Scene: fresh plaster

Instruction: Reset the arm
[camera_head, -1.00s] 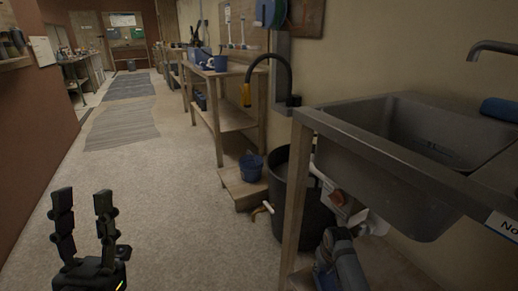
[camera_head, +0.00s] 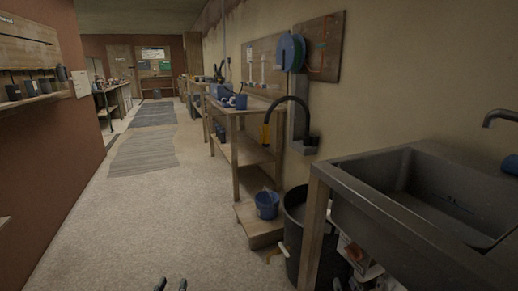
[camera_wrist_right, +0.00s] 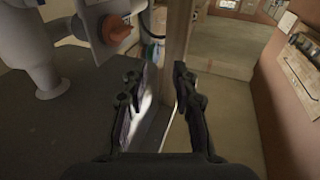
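My left gripper (camera_head: 172,285) shows only as two dark fingertips at the bottom edge of the head view. The tips stand apart with bare floor between them. My right gripper (camera_wrist_right: 165,70) fills the middle of the right wrist view. Its two black fingers are apart and nothing is held between them. A wooden post (camera_wrist_right: 178,35) stands beyond its fingertips. In the head view the right gripper is hardly visible, low by the sink's wooden leg.
A metal sink (camera_head: 420,200) on a wooden frame stands at the right. A workbench (camera_head: 240,125) lines the wall. The floor (camera_head: 150,215) is clear at left.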

